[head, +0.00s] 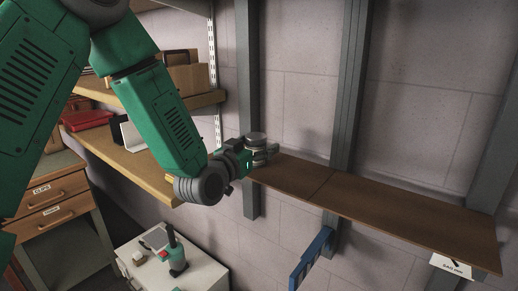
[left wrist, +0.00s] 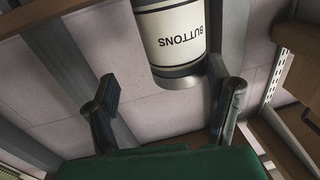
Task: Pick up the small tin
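The small tin (head: 256,137) is a short cylinder with a grey lid, at the left end of the brown wall shelf. In the left wrist view the tin (left wrist: 172,38) is cream with grey bands and the word BUTTONS, upside down in the picture. My left gripper (head: 262,154) is at the tin and hides its lower part in the head view. In the left wrist view its fingers (left wrist: 162,88) are spread wide. The tin lies nearer the right-hand finger, with a wide gap to the left-hand one. I cannot tell whether that near finger touches it. My right gripper is not in view.
The brown shelf (head: 390,207) is bare to the right of the tin, with a label card (head: 450,266) under its right end. Grey uprights (head: 349,90) stand against the wall. Wooden shelves with boxes (head: 188,79) are at left. A low white cabinet (head: 200,275) is below.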

